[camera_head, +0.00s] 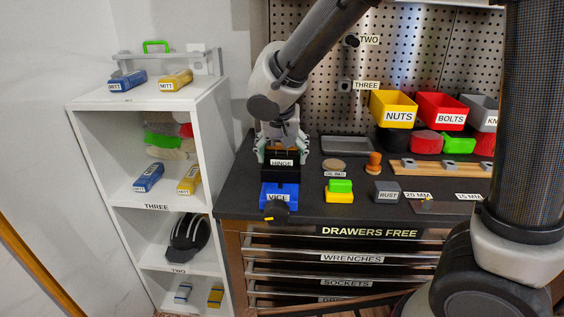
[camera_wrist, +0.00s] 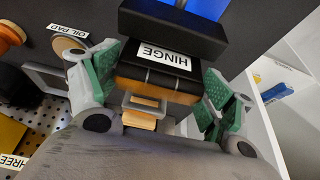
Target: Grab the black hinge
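The black hinge (camera_head: 281,155) carries a white HINGE label and sits at the blue vice (camera_head: 275,196) on the dark bench top. In the wrist view the hinge (camera_wrist: 160,75) lies between my two green-padded fingers, upright label face showing. My gripper (camera_head: 283,152) is pointed down over it, fingers spread to either side. In the wrist view my gripper (camera_wrist: 162,85) looks open, with the left finger very near the hinge; I cannot tell whether either pad touches. A black vice block is just beyond the hinge. The lower part of the hinge is hidden.
An oil pad (camera_head: 334,165), an orange knob-like piece (camera_head: 374,162), a green-and-yellow block (camera_head: 339,191) and a grey RUST block (camera_head: 387,192) stand right of the vice. A grey tray (camera_head: 346,146) lies behind. A white shelf (camera_head: 205,140) rises close on the left.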

